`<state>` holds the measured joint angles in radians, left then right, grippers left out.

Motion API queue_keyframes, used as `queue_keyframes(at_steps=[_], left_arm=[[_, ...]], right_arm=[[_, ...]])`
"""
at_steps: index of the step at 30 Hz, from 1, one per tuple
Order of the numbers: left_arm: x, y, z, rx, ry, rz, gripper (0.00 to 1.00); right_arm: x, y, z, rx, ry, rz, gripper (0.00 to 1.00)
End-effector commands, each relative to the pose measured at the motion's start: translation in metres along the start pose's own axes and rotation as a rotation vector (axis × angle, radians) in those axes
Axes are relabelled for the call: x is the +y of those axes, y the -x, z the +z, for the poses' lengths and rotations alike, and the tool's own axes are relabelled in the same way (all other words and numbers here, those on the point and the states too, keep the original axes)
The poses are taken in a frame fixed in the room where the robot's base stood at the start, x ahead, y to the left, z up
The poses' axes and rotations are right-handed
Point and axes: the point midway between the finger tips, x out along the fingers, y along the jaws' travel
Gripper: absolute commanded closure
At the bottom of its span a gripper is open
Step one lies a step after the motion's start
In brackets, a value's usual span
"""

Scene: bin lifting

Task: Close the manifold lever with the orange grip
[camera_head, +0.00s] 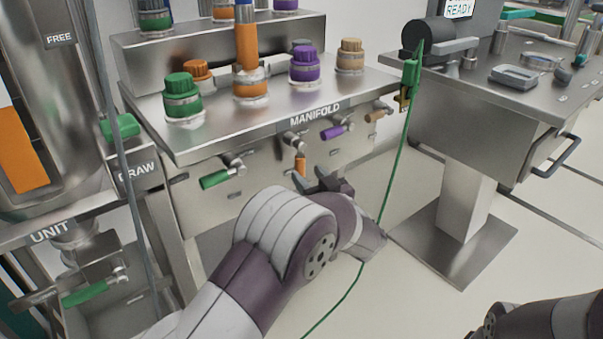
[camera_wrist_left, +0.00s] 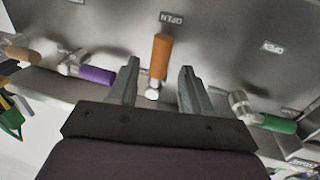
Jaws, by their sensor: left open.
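The manifold (camera_head: 270,125) is a steel bench with a row of levers on its front panel. The lever with the orange grip (camera_head: 300,165) hangs down from its valve, below the MANIFOLD label. In the left wrist view the orange grip (camera_wrist_left: 160,57) points toward an OPEN label (camera_wrist_left: 171,18). My left gripper (camera_head: 322,182) is open, close to the panel and just below and right of the orange grip in the head view. In the left wrist view its two fingers (camera_wrist_left: 160,78) stand on either side of the lever, with a gap on both sides. My right gripper is out of view.
Levers with green (camera_head: 215,179), purple (camera_head: 333,132) and tan (camera_head: 376,115) grips flank the orange one. A green cord (camera_head: 393,170) hangs right of my left gripper. A steel table (camera_head: 480,110) stands at right. Open floor lies between.

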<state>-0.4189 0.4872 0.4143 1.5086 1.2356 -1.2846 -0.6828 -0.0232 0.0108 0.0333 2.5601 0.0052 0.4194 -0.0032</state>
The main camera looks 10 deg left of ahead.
Motion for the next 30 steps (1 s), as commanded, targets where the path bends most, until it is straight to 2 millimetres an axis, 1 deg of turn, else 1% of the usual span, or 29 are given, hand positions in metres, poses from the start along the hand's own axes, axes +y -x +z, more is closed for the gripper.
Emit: queue_keyframes(at_steps=[1, 3, 6, 10, 17, 18, 20, 21, 22, 23, 27, 30], left_arm=[[-0.001, -0.013, 0.006, 0.001, 0.001, -0.003, 0.51], [-0.001, -0.028, 0.005, 0.000, 0.002, -0.002, 0.51], [0.000, -0.043, 0.003, 0.000, 0.001, 0.000, 0.51], [0.000, -0.053, 0.001, -0.001, 0.000, 0.002, 0.51], [0.000, -0.055, 0.000, -0.001, 0.000, 0.002, 0.51], [0.000, -0.055, 0.000, -0.001, 0.000, 0.002, 0.54], [0.001, -0.054, 0.000, -0.001, 0.000, 0.003, 0.74], [0.001, -0.054, 0.000, -0.001, 0.000, 0.003, 0.87], [0.001, -0.054, 0.000, -0.001, 0.000, 0.003, 0.97], [0.001, -0.054, 0.000, -0.001, 0.000, 0.003, 1.00], [0.001, -0.054, -0.001, -0.001, -0.001, 0.003, 1.00], [0.000, -0.054, -0.002, -0.004, -0.011, 0.003, 1.00]], right_arm=[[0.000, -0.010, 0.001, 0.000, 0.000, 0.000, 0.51], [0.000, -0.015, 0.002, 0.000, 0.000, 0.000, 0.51], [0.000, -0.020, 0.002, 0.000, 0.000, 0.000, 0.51], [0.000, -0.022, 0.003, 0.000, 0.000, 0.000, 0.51], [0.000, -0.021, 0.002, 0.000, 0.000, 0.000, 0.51], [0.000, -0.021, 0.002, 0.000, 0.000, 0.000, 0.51], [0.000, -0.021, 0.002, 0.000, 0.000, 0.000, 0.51], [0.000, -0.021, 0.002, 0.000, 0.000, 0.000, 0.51], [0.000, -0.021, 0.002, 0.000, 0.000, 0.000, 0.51], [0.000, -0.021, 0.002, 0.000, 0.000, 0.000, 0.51], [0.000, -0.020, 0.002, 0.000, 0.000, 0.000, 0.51], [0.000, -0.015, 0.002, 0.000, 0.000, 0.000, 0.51]])
